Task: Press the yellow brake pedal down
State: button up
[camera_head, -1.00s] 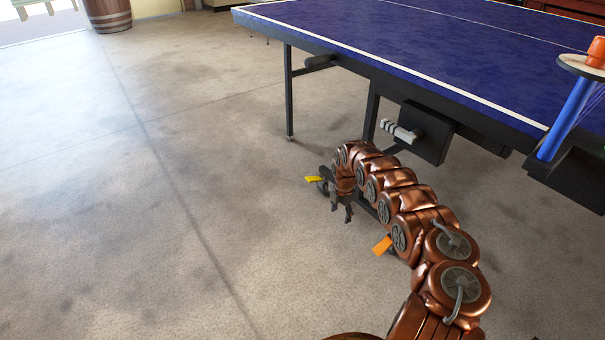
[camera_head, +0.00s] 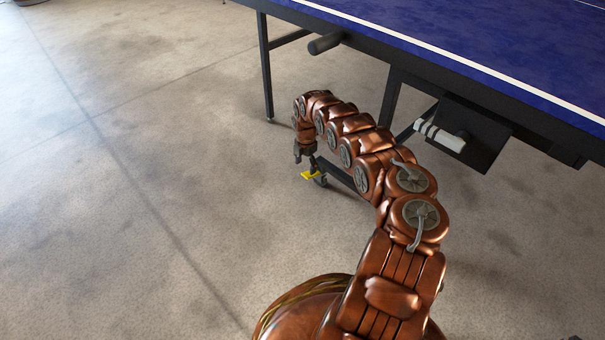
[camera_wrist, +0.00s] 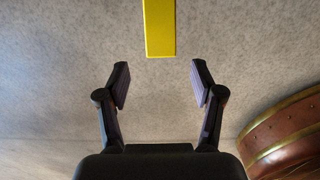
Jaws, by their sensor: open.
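The yellow brake pedal (camera_head: 311,174) is a small flat plate at a caster wheel under the table's near leg frame. My gripper (camera_head: 303,156) hangs just above and slightly left of the pedal in the head view, its fingers small and partly hidden there. In the wrist view the pedal (camera_wrist: 160,27) is a yellow strip at the top centre, lined up between the fingertips but beyond them. My gripper (camera_wrist: 160,82) is open and empty, with a gap between its fingertips and the pedal in the picture. Contact is not visible.
The blue table (camera_head: 470,45) stands at the upper right, with a dark box (camera_head: 475,130) and a light-grey handle (camera_head: 440,136) below its edge. My arm covers part of the leg frame. The concrete floor to the left is clear.

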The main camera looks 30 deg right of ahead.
aim_at(306, 175)
notch_tip(306, 175, down, 7)
jog(key=b, duration=0.3)
jog(key=shift+c, duration=0.3)
grip_shut()
dwell(0.4)
